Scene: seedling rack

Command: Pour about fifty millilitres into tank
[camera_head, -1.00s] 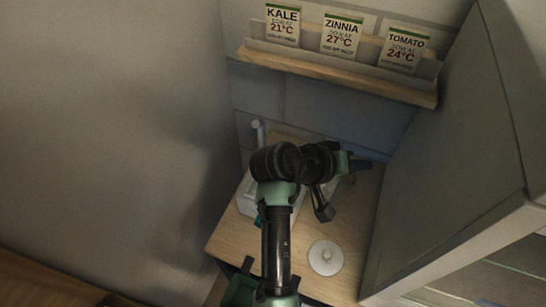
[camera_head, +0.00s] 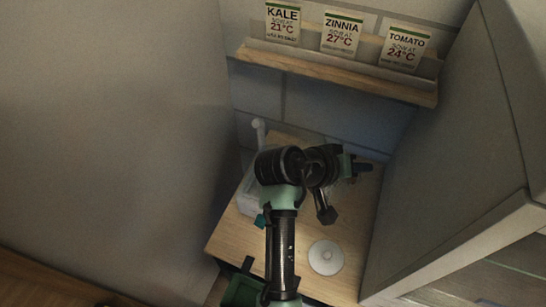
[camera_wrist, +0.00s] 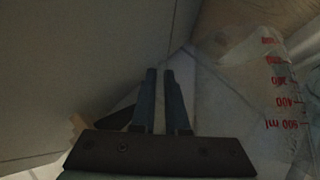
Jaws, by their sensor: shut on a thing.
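A clear measuring jug (camera_wrist: 278,85) with red markings shows at the right of the wrist view, its figures upside down. My gripper (camera_wrist: 160,76) is shut with its two dark fingers a narrow gap apart, beside the jug; the part of the jug it holds is not clear. In the head view my gripper (camera_head: 362,167) is at the back right of the wooden counter, and the jug is hard to make out there. A pale box-like container, perhaps the tank (camera_head: 247,203), stands at the counter's left, largely hidden by my arm. The water level cannot be seen.
A white round lid with a knob (camera_head: 326,257) lies on the counter (camera_head: 297,240). A shelf (camera_head: 340,75) with seed packets hangs on the wall above. A large grey cabinet (camera_head: 460,150) closes off the right.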

